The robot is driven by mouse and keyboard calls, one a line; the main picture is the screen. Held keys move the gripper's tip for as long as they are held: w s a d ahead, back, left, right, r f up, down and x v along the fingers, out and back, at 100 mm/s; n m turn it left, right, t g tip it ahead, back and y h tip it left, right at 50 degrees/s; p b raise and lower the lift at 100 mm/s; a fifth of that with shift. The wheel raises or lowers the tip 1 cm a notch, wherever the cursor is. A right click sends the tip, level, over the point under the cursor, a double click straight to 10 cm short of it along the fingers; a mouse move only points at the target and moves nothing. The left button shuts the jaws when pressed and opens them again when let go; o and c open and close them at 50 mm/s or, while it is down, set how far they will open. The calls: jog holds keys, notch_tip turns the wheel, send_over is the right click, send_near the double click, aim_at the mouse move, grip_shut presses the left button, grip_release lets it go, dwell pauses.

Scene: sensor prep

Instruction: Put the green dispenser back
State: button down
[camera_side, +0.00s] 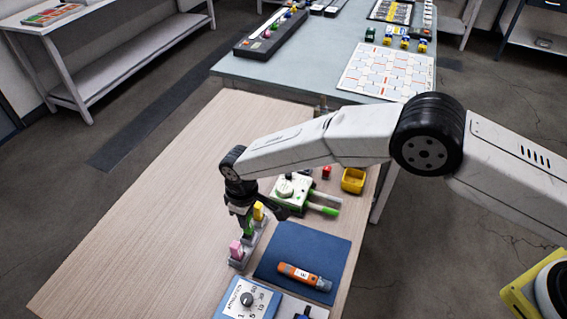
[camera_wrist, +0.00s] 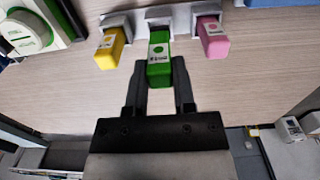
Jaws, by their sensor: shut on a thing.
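The green dispenser (camera_wrist: 159,60) sits between the two fingers of my gripper (camera_wrist: 160,85), which is shut on it. In the wrist view its far end meets the middle slot of a grey holder (camera_wrist: 180,14); I cannot tell how deep it sits. A yellow dispenser (camera_wrist: 109,48) and a pink dispenser (camera_wrist: 212,37) stand in the slots on either side. In the side view my gripper (camera_side: 247,222) is over the middle of the holder (camera_side: 237,264), with the green dispenser (camera_side: 249,229) mostly hidden, the pink one (camera_side: 236,250) in front and the yellow one (camera_side: 258,211) behind.
A blue mat (camera_side: 302,254) with an orange tool (camera_side: 304,276) lies right of the holder. A blue dial box (camera_side: 247,300) is in front. A green-and-white device (camera_side: 293,190), a yellow bin (camera_side: 353,180) and a small red item (camera_side: 326,172) are behind. The wooden table (camera_side: 160,210) is clear on the left.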

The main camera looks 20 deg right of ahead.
jog(key=shift+w+a+f, duration=0.1)
jog(key=shift+w+f, duration=0.1)
jog(key=shift+f, duration=1.5)
jog(key=shift+f, duration=0.15)
jog(key=shift+c, duration=2.2)
grip_release()
jog(key=shift+r, duration=6.15)
